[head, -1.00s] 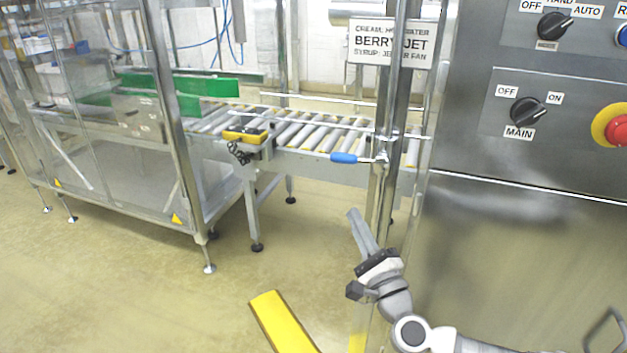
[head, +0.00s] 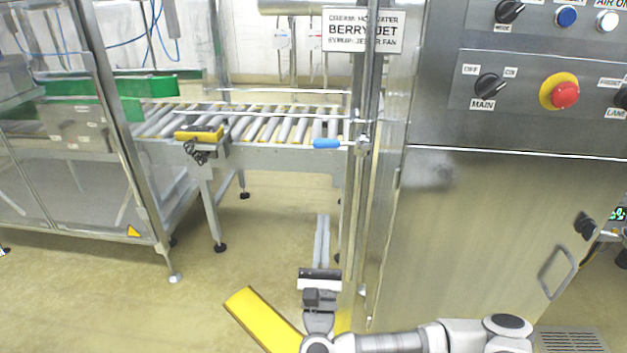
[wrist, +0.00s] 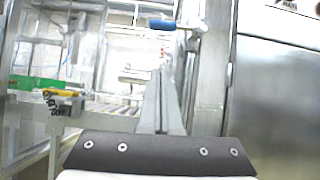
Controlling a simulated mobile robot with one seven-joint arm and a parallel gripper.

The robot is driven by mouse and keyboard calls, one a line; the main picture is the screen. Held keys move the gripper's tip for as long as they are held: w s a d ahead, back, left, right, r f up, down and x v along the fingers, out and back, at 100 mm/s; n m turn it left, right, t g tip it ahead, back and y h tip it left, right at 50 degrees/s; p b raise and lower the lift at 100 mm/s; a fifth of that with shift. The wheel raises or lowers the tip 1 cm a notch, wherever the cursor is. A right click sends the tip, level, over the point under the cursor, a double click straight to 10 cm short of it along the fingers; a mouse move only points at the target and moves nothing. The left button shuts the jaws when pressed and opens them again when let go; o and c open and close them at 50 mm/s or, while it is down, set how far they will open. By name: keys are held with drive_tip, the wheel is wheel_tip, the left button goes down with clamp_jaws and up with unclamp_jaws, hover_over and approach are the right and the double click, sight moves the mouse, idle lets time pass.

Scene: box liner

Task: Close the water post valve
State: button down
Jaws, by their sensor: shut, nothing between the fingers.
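The water post is a vertical metal pipe (head: 368,105) in front of the roller conveyor. A valve with a blue lever handle (head: 327,144) sits on it, the handle sticking out to the left, roughly level. The blue handle also shows at the top of the wrist view (wrist: 162,25). My gripper (head: 322,218) is below the handle, pointing up and away, its long grey fingers together and empty. In the wrist view the fingers (wrist: 162,85) point toward the post, with the handle beyond and above their tips. My gripper is apart from the handle.
A steel control cabinet (head: 480,210) with knobs and a red emergency button (head: 565,94) stands close on the right. The roller conveyor (head: 270,128) runs behind the post. A glazed machine frame (head: 130,160) is at left. Open floor lies between it and the post.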

sight(341, 143)
drive_tip(key=s+r+b+x, duration=0.1)
drive_tip(key=r+x, duration=0.1)
drive_tip(key=x, duration=1)
drive_tip(key=shift+r, duration=0.35)
